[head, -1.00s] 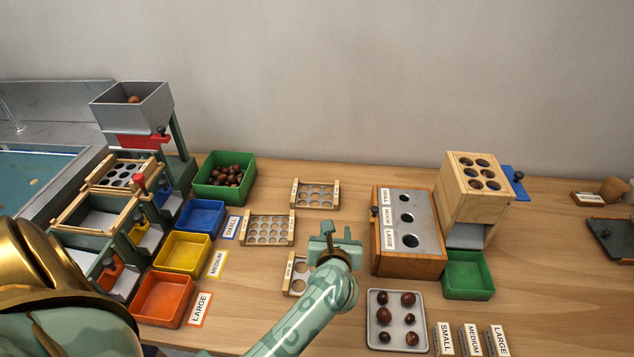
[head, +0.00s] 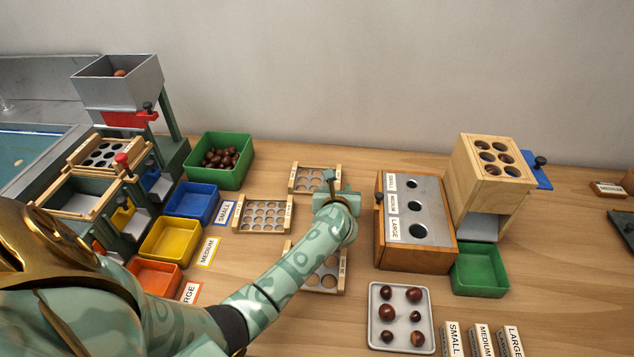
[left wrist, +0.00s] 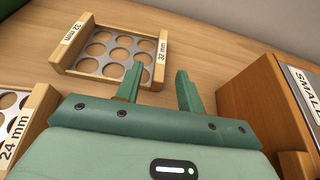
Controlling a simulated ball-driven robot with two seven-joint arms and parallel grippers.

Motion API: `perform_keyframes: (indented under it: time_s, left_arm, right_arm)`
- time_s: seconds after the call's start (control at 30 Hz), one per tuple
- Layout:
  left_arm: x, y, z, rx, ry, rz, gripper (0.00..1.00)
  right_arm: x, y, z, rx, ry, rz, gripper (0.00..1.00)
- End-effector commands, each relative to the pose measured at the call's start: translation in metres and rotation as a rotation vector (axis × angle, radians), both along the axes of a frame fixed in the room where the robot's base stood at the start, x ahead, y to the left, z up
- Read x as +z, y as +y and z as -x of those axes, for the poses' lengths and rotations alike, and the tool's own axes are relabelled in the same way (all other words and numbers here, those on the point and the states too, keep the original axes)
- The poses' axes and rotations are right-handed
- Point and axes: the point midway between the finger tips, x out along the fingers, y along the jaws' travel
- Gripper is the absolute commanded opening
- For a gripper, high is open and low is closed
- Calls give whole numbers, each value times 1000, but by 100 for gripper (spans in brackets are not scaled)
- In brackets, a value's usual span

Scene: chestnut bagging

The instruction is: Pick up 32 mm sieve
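The 32 mm sieve (head: 311,180) is a small wooden frame with a grey perforated plate. It lies flat on the table in the head view, its right part partly hidden by my left gripper (head: 333,186). In the left wrist view the sieve (left wrist: 108,53) shows "32 mm" labels on both side bars. My left gripper (left wrist: 159,80) is open with nothing between its fingers. The left finger overlaps the sieve's near right corner in that view; I cannot tell whether they touch. My right gripper is not in view.
The 24 mm sieve (head: 263,229) lies nearer and left; another sieve (head: 326,284) is partly under my left arm. A wooden box with a labelled metal top (head: 430,248) stands close on the right. A green chestnut bin (head: 219,178) stands left. Table behind the 32 mm sieve is clear.

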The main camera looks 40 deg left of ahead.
Motion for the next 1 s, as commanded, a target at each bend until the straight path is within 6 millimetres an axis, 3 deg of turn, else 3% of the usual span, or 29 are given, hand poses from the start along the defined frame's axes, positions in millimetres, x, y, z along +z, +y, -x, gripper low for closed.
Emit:
perform_keyframes:
  time_s: [0.03, 0.2, 0.47, 0.6, 1.0]
  left_arm:
    - [-11, 5, -7, 0, 4, -3, 38]
    - [-19, 16, -25, -1, 4, -2, 38]
    - [-16, 18, -28, -1, 1, -2, 38]
    - [-16, 18, -28, -2, 1, -1, 2]
    - [-12, 18, -28, -1, -1, -1, 0]
  right_arm:
    - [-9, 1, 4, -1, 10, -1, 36]
    - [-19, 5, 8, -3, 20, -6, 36]
    - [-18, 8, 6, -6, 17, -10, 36]
    - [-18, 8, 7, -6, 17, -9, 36]
    - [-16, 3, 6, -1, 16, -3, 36]
